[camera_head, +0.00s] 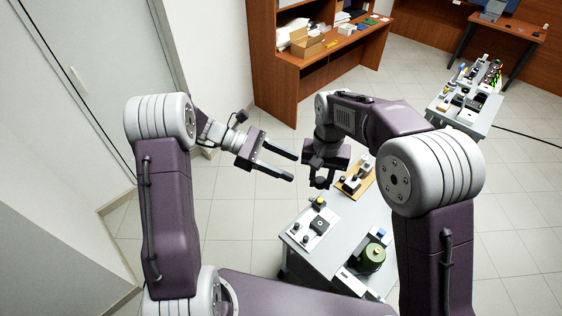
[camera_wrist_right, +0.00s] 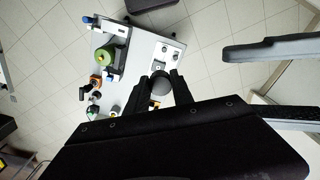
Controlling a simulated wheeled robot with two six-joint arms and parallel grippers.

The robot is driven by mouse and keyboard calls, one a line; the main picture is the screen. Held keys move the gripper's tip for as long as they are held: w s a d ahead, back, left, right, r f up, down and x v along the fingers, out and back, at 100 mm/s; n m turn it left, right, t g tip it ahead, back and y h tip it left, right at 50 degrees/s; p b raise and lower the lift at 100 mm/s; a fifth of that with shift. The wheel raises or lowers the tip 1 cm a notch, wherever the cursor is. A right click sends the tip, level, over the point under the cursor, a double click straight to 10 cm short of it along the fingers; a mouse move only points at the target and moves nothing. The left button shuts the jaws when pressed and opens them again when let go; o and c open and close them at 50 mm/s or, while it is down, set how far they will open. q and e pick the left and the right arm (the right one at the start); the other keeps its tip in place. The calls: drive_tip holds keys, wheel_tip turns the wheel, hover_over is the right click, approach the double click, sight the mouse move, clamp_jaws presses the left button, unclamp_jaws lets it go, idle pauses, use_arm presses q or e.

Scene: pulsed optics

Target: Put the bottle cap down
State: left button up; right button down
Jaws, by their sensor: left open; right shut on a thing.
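My right gripper (camera_wrist_right: 162,88) is shut on a small dark round thing, the bottle cap (camera_wrist_right: 160,82), held between its two fingers in the right wrist view. In the head view the right gripper (camera_head: 321,182) points down over the far left end of the grey bench (camera_head: 296,258), and the cap is hard to make out there. My left gripper (camera_head: 293,165) is open and empty, left of the right gripper and beyond the bench's left edge. Its two fingers also show at the right of the right wrist view.
A white plate (camera_head: 327,234) with small dark fittings lies on the bench. A wooden board (camera_head: 367,184) with devices lies beyond it, and a green round part (camera_head: 372,256) stands nearer. A brown shelf desk (camera_head: 278,75) stands behind over open tiled floor.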

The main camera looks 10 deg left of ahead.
sight(319, 179)
use_arm(q)
drive_tip(key=x, duration=1)
drive_tip(key=shift+d+f, duration=0.25)
